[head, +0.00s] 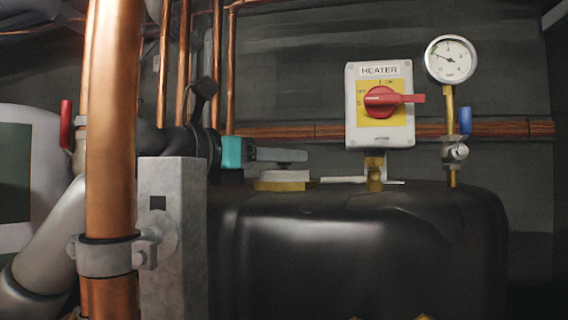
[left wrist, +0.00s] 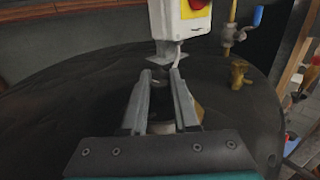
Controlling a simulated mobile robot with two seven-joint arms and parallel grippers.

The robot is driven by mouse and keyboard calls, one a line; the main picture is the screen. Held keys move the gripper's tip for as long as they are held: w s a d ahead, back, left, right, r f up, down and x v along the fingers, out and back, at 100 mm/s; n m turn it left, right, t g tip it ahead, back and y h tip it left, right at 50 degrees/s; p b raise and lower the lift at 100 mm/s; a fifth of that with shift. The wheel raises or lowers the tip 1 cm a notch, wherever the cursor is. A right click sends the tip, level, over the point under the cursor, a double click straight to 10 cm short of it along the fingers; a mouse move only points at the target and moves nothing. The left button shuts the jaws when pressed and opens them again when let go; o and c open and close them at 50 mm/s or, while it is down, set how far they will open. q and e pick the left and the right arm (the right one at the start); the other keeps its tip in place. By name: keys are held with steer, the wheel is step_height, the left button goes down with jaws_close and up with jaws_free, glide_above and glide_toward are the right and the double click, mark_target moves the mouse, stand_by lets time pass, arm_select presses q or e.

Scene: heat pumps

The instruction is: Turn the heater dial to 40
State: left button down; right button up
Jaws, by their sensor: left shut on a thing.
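My left gripper (head: 298,157) reaches in from the left, level above the black tank. Its grey fingers also show in the left wrist view (left wrist: 164,76), shut on a small dark knob, which I take to be the heater dial (left wrist: 160,84). The fingers hide most of it, and no numbers on it can be read. In the head view, a round brass collar (head: 281,181) sits on the tank top just below the fingers. A white box labelled HEATER (head: 380,139) has a red switch handle (head: 383,99) pointing right. My right gripper is not in view.
The black tank (head: 360,250) fills the lower middle. A thick copper pipe (head: 110,120) and a grey bracket (head: 172,240) stand at the near left. A pressure gauge (head: 450,59) and a blue-handled valve (head: 465,121) stand right of the heater box.

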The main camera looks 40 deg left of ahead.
arm_select(q)
steer(key=shift+y, duration=0.3)
steer(key=c, duration=0.7)
jaws_free()
steer(key=shift+s, duration=0.15)
steer(key=shift+s+a+b, duration=0.1)
steer(key=shift+s+b, duration=0.15)
steer(key=shift+b, duration=0.15)
steer(key=s+b, duration=0.2)
steer(key=s, duration=0.2)
steer(key=s+a+b, duration=0.1)
steer(key=s, duration=0.3)
steer(key=s+b, duration=0.2)
steer(key=s, duration=0.3)
steer(key=shift+a+b, duration=0.35)
steer(key=shift+s, duration=0.7)
